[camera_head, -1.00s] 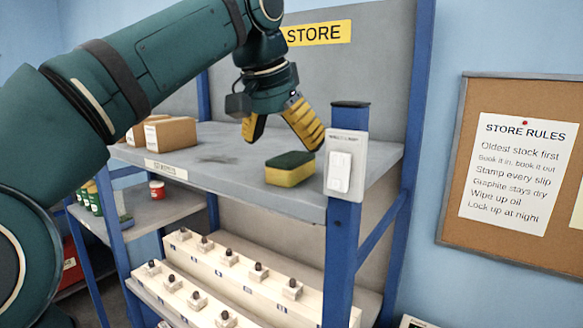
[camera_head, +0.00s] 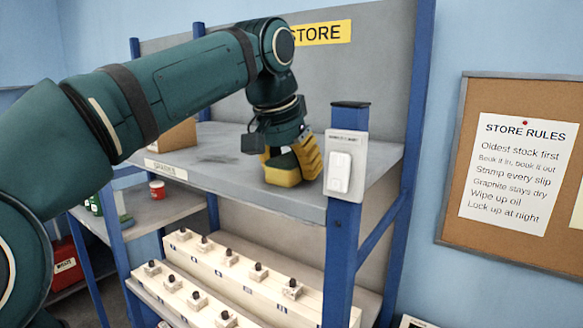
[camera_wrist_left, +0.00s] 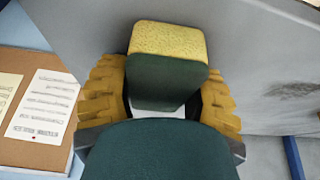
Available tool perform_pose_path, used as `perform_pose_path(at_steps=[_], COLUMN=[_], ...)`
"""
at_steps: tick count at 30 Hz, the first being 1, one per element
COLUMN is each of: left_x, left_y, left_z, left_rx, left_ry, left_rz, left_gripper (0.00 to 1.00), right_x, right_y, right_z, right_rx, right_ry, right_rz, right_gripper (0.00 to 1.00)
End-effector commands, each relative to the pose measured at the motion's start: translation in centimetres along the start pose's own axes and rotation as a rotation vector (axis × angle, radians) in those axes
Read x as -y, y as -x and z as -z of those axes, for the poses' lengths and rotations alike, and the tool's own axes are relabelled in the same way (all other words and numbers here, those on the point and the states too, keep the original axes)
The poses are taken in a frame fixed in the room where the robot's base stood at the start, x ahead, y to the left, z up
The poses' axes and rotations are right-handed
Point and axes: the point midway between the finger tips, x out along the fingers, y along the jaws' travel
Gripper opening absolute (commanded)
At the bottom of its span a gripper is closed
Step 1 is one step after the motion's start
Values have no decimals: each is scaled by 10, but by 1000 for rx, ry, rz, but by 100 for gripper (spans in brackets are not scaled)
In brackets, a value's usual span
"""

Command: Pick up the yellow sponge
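The yellow sponge (camera_head: 283,177) with a dark green top sits on the grey upper shelf near its front edge, left of the blue post. My left gripper (camera_head: 291,163) is lowered over it, with yellow fingers on either side. In the left wrist view, the sponge (camera_wrist_left: 168,62) lies between the two spread fingers (camera_wrist_left: 168,98), with a gap showing on its right and little or none on its left. The gripper is open around the sponge. I cannot tell whether one finger touches it. My right gripper is not in view.
A blue post (camera_head: 341,230) with a white switch box (camera_head: 345,165) stands close to the right of the gripper. A cardboard box (camera_head: 175,135) is farther left on the shelf. Pale wooden racks (camera_head: 225,270) with dark knobs stand below. A notice board (camera_head: 515,165) hangs at right.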

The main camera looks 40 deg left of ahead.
Motion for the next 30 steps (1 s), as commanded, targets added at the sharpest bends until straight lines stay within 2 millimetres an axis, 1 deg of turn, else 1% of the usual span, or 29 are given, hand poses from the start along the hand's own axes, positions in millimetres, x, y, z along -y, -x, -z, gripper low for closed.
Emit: perform_pose_path(at_steps=[10,15,20,30], left_x=[0,0,0,-1], left_y=[1,6,22,64], left_z=[0,3,10,28], left_rx=[0,0,-2,-2], left_ry=[0,-1,0,-2], left_rz=[0,0,0,-1], left_gripper=[43,43,43,43], right_x=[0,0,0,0], right_y=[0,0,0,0], right_z=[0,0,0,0], right_rx=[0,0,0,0], right_ry=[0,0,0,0], right_rz=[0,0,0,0], right_gripper=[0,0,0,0])
